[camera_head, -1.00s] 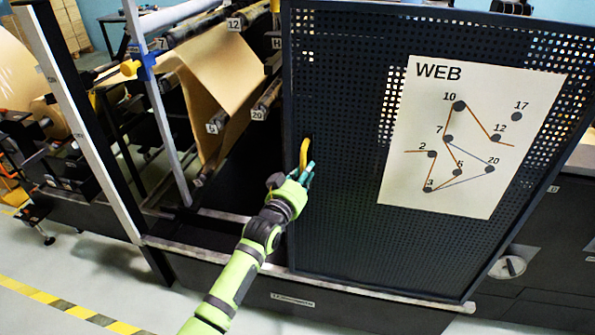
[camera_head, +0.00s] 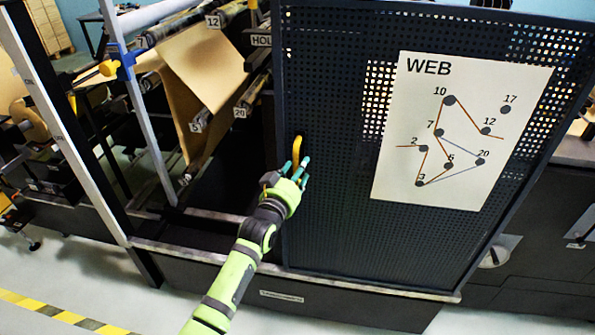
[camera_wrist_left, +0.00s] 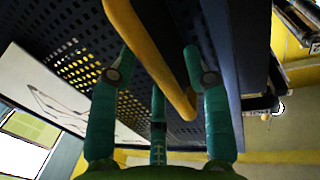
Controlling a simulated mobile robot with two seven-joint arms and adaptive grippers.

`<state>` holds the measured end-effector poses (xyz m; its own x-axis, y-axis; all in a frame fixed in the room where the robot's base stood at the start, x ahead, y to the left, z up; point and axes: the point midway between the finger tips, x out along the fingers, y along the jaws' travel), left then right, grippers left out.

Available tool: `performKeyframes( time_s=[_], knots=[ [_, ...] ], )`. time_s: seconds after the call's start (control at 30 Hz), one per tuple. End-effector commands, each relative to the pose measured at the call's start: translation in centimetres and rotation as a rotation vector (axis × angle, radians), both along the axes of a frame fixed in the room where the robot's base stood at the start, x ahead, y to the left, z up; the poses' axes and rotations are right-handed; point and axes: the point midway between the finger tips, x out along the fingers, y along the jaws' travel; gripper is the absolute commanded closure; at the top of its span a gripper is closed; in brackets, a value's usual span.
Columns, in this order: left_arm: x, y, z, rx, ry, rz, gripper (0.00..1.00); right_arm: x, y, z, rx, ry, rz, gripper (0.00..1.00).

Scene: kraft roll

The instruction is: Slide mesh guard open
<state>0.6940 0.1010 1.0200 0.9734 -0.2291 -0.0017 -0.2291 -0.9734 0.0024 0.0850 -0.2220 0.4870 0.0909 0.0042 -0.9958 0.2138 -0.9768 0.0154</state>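The dark mesh guard (camera_head: 330,215) stands upright across the right half of the head view. Its yellow handle (camera_head: 297,151) is near its left edge. My left gripper (camera_head: 298,172) is at the lower part of the handle, its teal fingertips pointing up toward it. In the left wrist view the handle (camera_wrist_left: 150,55) runs between the spread teal fingers (camera_wrist_left: 160,90), with a visible gap on both sides. The fingers look open around it; contact is not clear. My right gripper is in neither view.
A white WEB diagram (camera_head: 455,130) is on the guard. Left of the guard is an open bay with rollers and brown kraft paper (camera_head: 203,70). A pale upright post (camera_head: 65,125) and a lower rail (camera_head: 190,252) border the bay. Yellow-black floor tape (camera_head: 50,312) lies at lower left.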

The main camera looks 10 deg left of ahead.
Motion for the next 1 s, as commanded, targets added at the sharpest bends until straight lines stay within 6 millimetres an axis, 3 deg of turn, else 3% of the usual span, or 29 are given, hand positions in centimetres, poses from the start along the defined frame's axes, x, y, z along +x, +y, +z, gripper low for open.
performKeyframes(
  time_s=[0.27, 0.73, 1.0],
  knots=[
    [-1.3, 0.4, 0.0, 0.0, 0.0, 0.001, 0.51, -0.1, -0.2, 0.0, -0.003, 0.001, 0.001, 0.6],
    [-9.6, 2.3, -0.1, 0.001, 0.002, 0.0, 0.51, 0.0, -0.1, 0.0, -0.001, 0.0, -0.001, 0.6],
    [-11.6, 2.8, 0.0, 0.001, 0.001, 0.0, 0.51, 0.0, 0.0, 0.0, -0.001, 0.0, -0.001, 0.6]
  ],
)
